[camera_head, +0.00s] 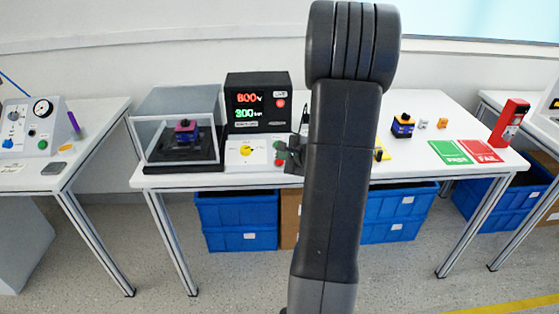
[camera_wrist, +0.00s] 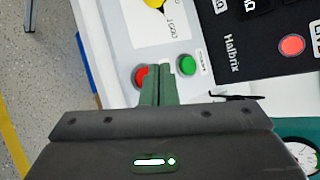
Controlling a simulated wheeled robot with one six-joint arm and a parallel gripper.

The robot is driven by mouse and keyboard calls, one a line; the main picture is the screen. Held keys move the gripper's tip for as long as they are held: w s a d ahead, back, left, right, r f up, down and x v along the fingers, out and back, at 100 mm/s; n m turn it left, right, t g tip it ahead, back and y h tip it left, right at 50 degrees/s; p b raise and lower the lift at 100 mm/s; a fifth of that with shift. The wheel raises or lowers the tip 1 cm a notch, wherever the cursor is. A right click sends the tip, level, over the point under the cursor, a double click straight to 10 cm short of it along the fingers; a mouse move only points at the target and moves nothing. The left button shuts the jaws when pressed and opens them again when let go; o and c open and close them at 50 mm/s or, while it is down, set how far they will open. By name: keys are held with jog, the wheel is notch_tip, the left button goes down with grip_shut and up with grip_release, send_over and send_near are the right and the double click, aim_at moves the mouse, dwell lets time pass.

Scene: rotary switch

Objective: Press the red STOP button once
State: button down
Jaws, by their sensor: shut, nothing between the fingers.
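The red button (camera_wrist: 139,75) sits on a light panel in the wrist view, left of a green button (camera_wrist: 187,64). My gripper (camera_wrist: 160,70) has green fingers, shut together with nothing between them. Its tips appear between the two buttons, and the left finger hides the right edge of the red button. I cannot tell whether the tips touch the button or hover above it. In the head view the red button (camera_head: 279,162) shows only as a small patch beside my gripper (camera_head: 288,152), at the front of the panel.
A yellow knob (camera_head: 246,151) is on the same panel, left of the buttons. Behind stands a black display unit (camera_head: 259,103) reading 800 V and 300. A clear-covered box (camera_head: 181,128) stands left. My arm hides the table's middle. Green and red mats (camera_head: 481,151) lie right.

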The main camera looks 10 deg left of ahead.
jog(key=r+p, duration=0.1)
jog(key=s+r+p, duration=0.1)
jog(key=r, duration=0.1)
jog(key=r+p, duration=0.1)
jog(key=shift+s+d+r, duration=0.2)
jog(key=shift+s+r, duration=0.05)
jog(key=shift+r, duration=0.1)
jog(key=shift+f, duration=0.15)
dwell(0.7)
jog(key=shift+w+f+b, duration=0.2)
jog(key=shift+f+b, duration=0.35)
jog(key=shift+f, duration=0.05)
jog(key=shift+w+a+p, duration=0.1)
jog(key=shift+p, duration=0.65)
jog(key=shift+p, duration=0.45)
jog(key=shift+s+d+r+p, duration=0.1)
jog(key=shift+s+r+p, duration=0.2)
jog(key=shift+r+p, duration=0.4)
jog(key=shift+s+d+r+p, duration=0.1)
jog(key=shift+s+r+p, duration=0.25)
jog(key=shift+r, duration=0.65)
jog(key=shift+s+d+r+p, duration=0.1)
jog(key=shift+s+r+p, duration=0.15)
jog(key=shift+r+p, duration=0.5)
jog(key=shift+r, duration=0.1)
